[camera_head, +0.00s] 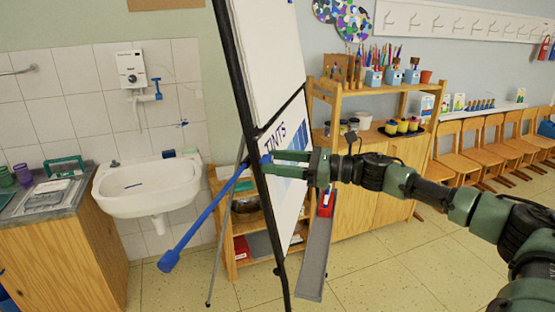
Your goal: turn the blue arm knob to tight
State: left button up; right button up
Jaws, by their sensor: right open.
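A blue arm (200,228) sticks out from the black-framed flip chart easel (238,70), slanting down left to a blue block-shaped end (169,261). Its upper end has a small blue knob (265,160) at the easel's post. My right gripper (273,164) reaches in from the right, level with the knob, with its green fingers apart and their tips close to it. I cannot tell whether they touch it. The fingers partly cover the chart's face. Any tight marking is too small to see. My left gripper is not in view.
A white sink (148,188) and a wooden counter (60,245) stand at the left. A wooden shelf unit (372,195) with pots and brushes is behind the easel. A grey tray (315,260) hangs low on the easel. Chairs (470,160) line the right wall; the front right floor is clear.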

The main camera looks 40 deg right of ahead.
grip_shut()
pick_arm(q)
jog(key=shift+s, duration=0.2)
